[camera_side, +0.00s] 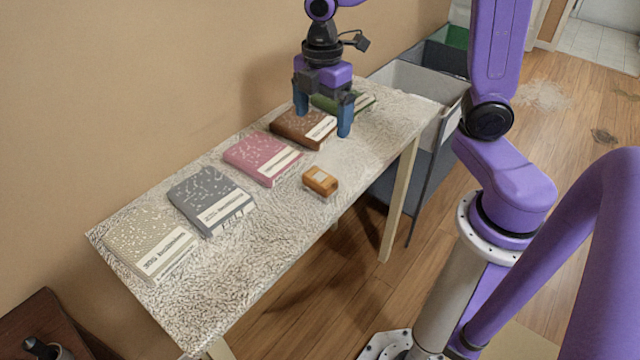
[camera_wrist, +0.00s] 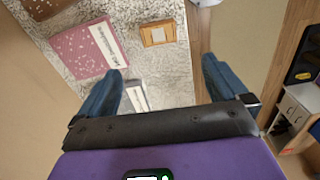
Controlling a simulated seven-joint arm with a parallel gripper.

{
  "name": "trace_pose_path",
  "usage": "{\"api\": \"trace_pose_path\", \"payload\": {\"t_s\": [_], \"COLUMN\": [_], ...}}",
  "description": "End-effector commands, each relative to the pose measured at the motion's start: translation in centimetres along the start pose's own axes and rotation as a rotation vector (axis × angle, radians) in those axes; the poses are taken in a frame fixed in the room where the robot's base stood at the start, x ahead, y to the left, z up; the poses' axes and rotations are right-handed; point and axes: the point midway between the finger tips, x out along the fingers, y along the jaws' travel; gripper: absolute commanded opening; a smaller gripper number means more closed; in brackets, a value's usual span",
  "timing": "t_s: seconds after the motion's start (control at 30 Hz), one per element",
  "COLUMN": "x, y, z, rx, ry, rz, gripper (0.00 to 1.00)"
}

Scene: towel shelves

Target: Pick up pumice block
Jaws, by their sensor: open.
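A small orange-brown block (camera_side: 320,181) with a pale label lies near the front edge of the fleecy table top, in front of the pink folded towel. It is the only small block in view, so I take it as the pumice block. It also shows in the wrist view (camera_wrist: 150,34), top centre, beyond the fingertips. My gripper (camera_side: 323,118) points down above the back part of the table, over the brown towel's area in the side view. Its blue fingers are spread and empty, also in the wrist view (camera_wrist: 164,68), and apart from the block.
Folded towels lie in a row: cream (camera_side: 149,243), grey (camera_side: 209,198), pink (camera_side: 261,156), brown (camera_side: 302,127) and a partly hidden green one (camera_side: 364,103). The table (camera_side: 250,262) stands against a wall. Grey bins (camera_side: 405,80) stand beyond its far end. Fleece around the block is clear.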

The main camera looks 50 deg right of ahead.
Motion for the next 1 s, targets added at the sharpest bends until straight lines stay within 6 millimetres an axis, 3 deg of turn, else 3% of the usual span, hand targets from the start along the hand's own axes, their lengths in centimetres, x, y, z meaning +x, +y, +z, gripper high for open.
{"api": "trace_pose_path", "payload": {"t_s": [0.6,0.8,1.0], "x": [9.8,11.7,12.5], "y": [0.0,0.1,0.1], "z": [0.1,0.1,0.0], "rx": [-0.003,-0.003,-0.003], "ry": [-0.003,-0.001,-0.001], "rz": [-0.005,-0.002,-0.001], "gripper": [1.00,1.00,1.00]}}
